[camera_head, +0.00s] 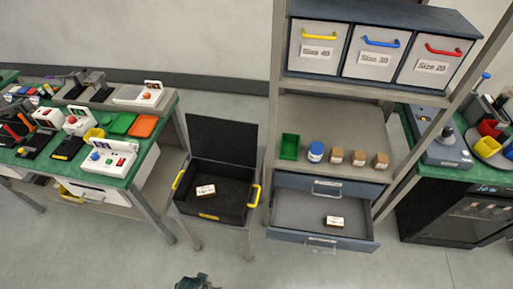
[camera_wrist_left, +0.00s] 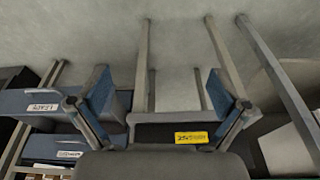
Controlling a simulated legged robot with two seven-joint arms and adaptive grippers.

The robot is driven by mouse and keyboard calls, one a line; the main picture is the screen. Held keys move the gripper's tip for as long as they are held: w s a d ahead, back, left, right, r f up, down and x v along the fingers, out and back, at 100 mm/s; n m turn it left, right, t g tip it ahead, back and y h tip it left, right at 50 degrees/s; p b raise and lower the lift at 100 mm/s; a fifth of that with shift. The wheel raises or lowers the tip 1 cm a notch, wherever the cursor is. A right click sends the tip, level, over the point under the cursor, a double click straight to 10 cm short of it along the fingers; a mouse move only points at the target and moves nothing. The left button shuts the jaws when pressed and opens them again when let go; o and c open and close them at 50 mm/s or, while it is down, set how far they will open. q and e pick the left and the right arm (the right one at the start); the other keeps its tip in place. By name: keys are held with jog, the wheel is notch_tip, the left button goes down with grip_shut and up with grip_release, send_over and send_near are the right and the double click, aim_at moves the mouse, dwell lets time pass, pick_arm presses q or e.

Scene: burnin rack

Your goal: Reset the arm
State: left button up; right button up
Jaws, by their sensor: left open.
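My left gripper shows in the left wrist view (camera_wrist_left: 158,95), its two blue-padded fingers spread wide with nothing between them. Beyond it is the black case's front with a yellow label. A dark piece of a gripper (camera_head: 197,283), which seems to be the left one, pokes in at the bottom edge of the head view, over the floor and apart from the furniture. Most of that arm is out of frame. My right gripper is in neither view.
A black case (camera_head: 229,211) with raised lid and yellow handles stands on a low stand, a small labelled box (camera_head: 205,191) inside. Right of it, the rack's lower drawer (camera_head: 290,213) is pulled out. A green workbench (camera_head: 118,177) is left. The floor in front is clear.

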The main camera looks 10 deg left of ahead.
pick_arm(q)
jog(key=s+f, duration=0.3)
jog(key=f, duration=0.8)
jog(key=s+f+g, duration=0.1)
jog(key=s+f, duration=0.3)
jog(key=f, duration=0.7)
jog(key=shift+a, duration=0.25)
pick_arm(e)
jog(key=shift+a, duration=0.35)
pick_arm(q)
jog(key=shift+d, duration=0.1)
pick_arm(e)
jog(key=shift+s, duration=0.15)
